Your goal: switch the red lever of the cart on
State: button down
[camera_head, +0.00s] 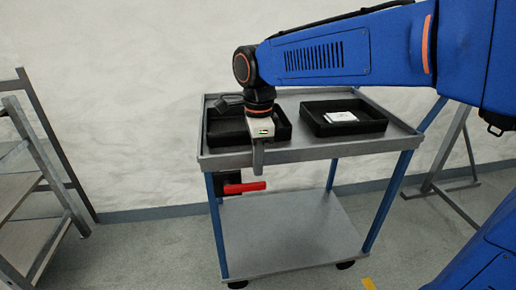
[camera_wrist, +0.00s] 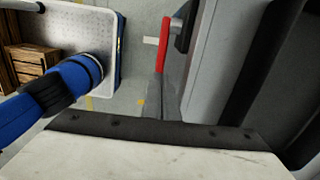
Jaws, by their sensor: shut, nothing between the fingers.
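The grey cart (camera_head: 300,155) with blue legs stands in front of me. Its red lever (camera_head: 244,187) lies about level below the top's front edge, pointing right from a dark mount (camera_head: 228,178) at the front left. In the wrist view the red lever (camera_wrist: 165,50) is beside the cart's edge, near the fingertips. My gripper (camera_head: 258,172) points down at the front edge, its fingers shut and empty. In the head view its fingertips are just above the lever's right end; I cannot tell whether they touch it. The fingers also show in the wrist view (camera_wrist: 159,88).
Two black trays sit on the cart top, the left one (camera_head: 222,138) partly behind my gripper, the right one (camera_head: 375,123) holding a white item (camera_head: 341,117). The lower shelf (camera_head: 285,235) is bare. A grey rack (camera_head: 35,190) stands at left. The floor in front is clear.

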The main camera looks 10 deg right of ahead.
aim_at(262, 182)
jog(key=shift+f, duration=1.55)
jog(key=shift+d+f+y, duration=0.3)
jog(key=shift+f+y, duration=0.15)
jog(key=shift+y, duration=0.25)
jog(key=shift+d+f, duration=0.15)
jog(key=shift+f, duration=0.75)
jog(key=shift+d+f, duration=0.15)
jog(key=shift+f, duration=0.7)
jog(key=shift+r, duration=0.1)
jog(key=shift+r, duration=0.65)
jog(key=shift+w+r, duration=0.1)
